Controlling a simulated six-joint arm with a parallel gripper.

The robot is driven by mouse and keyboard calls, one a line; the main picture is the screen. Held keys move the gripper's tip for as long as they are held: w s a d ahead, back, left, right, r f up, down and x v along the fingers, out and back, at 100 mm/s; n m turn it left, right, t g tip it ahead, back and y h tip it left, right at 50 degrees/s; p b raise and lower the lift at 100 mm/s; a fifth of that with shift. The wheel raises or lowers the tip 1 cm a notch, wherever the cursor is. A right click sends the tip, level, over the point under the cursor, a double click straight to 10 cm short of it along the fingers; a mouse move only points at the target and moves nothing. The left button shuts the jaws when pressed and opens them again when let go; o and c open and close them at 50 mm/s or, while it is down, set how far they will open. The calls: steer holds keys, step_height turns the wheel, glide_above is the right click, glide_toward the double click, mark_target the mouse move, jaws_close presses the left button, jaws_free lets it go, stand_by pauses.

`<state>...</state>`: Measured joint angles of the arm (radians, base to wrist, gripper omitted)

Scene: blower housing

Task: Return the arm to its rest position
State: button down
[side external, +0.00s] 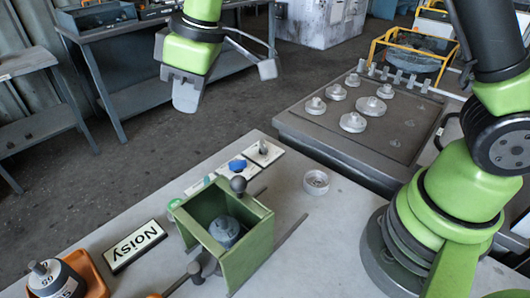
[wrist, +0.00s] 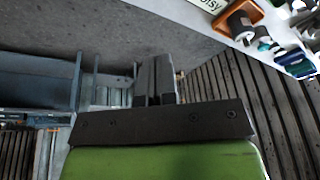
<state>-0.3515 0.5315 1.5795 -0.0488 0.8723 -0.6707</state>
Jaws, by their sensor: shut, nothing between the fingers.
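My gripper (side external: 186,98) hangs in the air at the upper left of the side external view, above the floor and beyond the work table's far edge. It is apart from everything on the table. In the wrist view its two dark fingers (wrist: 155,80) are together with nothing between them. The green blower housing (side external: 250,255) stands on the table, with a dark grey round part (side external: 224,231) inside it. The housing does not show in the wrist view.
The pale table (side external: 330,240) also carries a "Noisy" sign (side external: 134,245), an orange tray (side external: 92,279) and a small metal ring (side external: 315,182). A grey bench (side external: 385,150) with several round metal parts stands behind. Open floor (side external: 130,170) lies left of the table.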

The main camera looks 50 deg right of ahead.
steer(key=s+d+r+m+t, duration=0.1)
steer(key=s+d+r+m, duration=0.25)
steer(key=d+r, duration=0.2)
steer(key=s+d+r+m+t, duration=0.1)
steer(key=s+d+r+m, duration=0.1)
steer(key=s, duration=0.6)
steer(key=s+d+r+m+t, duration=0.1)
steer(key=s+d+m+t, duration=0.1)
steer(key=s+d+m, duration=0.3)
steer(key=s+m, duration=0.1)
steer(key=s, duration=0.3)
steer(key=shift+s+r+t, duration=0.3)
steer(key=shift+r, duration=0.05)
steer(key=c, duration=1.8)
jaws_free()
